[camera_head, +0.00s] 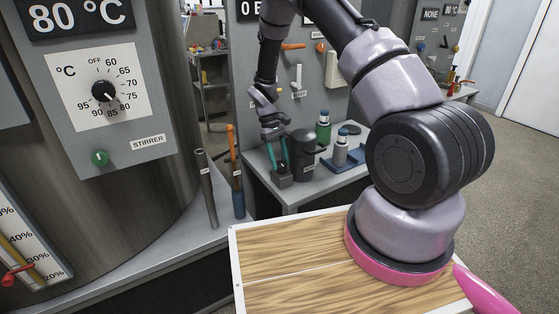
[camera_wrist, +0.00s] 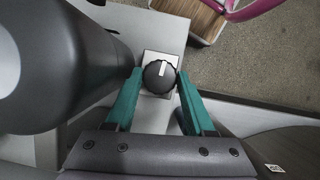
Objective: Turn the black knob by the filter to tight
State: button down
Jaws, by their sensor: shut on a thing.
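The black knob (camera_wrist: 158,79) sits on a small pale plate (camera_wrist: 150,109) in the wrist view. Its white pointer line points nearly straight up in that picture. My gripper (camera_wrist: 160,73) has its two teal fingers on either side of the knob, shut on it. In the head view my gripper (camera_head: 279,164) reaches down to a small dark block (camera_head: 283,180) on the grey bench; the knob cannot be made out there. A dark cylinder (camera_head: 303,156), apparently the filter, stands just right of it and looms large at left in the wrist view (camera_wrist: 45,65). No tight mark is legible.
A green bottle (camera_head: 323,132) and a grey bottle (camera_head: 341,148) on a blue holder stand farther right on the bench. A grey rod (camera_head: 206,190) and an orange-and-blue tool (camera_head: 236,170) stand upright at left. A large steel tank (camera_head: 170,110) fills the left side.

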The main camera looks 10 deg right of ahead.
jog(key=shift+w, duration=0.1)
dwell(0.3)
jog(key=shift+c, duration=1.3)
grip_release()
